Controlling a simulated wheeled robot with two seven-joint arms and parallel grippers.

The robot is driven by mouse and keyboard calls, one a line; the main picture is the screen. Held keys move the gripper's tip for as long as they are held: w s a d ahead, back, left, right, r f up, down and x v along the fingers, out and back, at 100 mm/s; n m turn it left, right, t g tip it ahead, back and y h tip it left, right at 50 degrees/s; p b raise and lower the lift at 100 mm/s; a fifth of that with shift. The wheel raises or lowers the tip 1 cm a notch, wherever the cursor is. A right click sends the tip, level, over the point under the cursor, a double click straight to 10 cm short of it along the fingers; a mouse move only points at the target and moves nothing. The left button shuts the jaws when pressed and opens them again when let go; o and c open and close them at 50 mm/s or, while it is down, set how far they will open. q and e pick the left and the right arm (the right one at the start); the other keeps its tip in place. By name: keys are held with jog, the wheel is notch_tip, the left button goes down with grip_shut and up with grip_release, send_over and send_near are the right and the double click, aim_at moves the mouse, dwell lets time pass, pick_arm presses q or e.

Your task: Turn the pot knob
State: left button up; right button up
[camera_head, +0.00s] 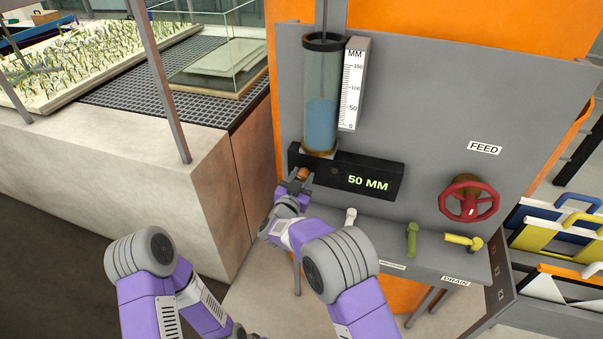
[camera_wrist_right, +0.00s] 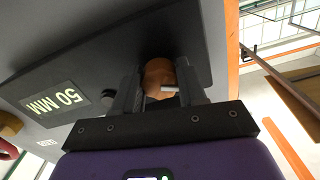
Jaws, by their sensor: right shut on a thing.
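The pot knob is a small copper-brown round knob (camera_head: 303,173) on the left end of the black display box (camera_head: 376,184), under the glass cylinder. In the right wrist view the knob (camera_wrist_right: 157,74) sits between the two dark fingers, with a pale pointer mark on its side. My right gripper (camera_head: 299,182) is shut on the knob; it also shows in the right wrist view (camera_wrist_right: 159,92). The display box reads 50 MM. My left arm shows at the lower left of the head view, but its gripper is not visible.
The glass cylinder (camera_head: 322,85) holds blue water beside a white MM scale (camera_head: 353,85). A red FEED wheel (camera_head: 469,201) is at right. White (camera_head: 350,217), green (camera_head: 411,238) and yellow (camera_head: 462,241) handles stand along the lower ledge. The flume's concrete wall (camera_head: 190,185) is at left.

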jog(key=shift+f+n+p, duration=0.1)
jog(key=shift+n+p, duration=0.85)
jog(key=shift+n, duration=1.05)
jog(key=shift+f, duration=0.1)
jog(key=o, duration=1)
jog(key=shift+v, duration=3.85)
